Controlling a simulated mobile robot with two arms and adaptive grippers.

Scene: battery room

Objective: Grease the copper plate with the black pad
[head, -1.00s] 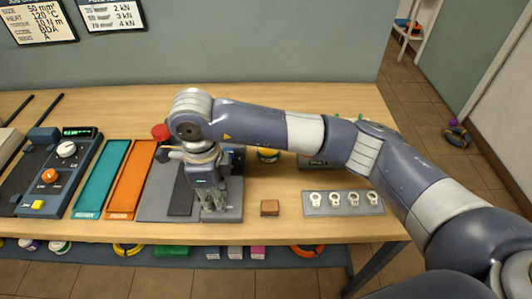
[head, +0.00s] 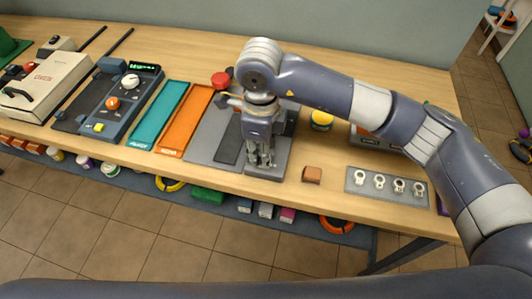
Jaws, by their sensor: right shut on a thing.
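My right gripper (head: 262,161) points down over the grey block (head: 270,172) at the right end of the grey mat (head: 208,137). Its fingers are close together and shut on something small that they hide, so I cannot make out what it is. A dark flat strip (head: 228,150) lies on the mat just left of the gripper. A small copper-brown block (head: 312,174) lies on the table to the right of the gripper, apart from it. I cannot tell for sure which piece is the copper plate or the black pad. My left gripper is not in view.
Orange (head: 186,119) and teal (head: 160,115) trays lie left of the mat, then a control unit (head: 118,100) with knobs. A grey strip with ring terminals (head: 386,185) lies at right. A yellow-and-dark tin (head: 321,120) and a red knob (head: 221,79) stand behind.

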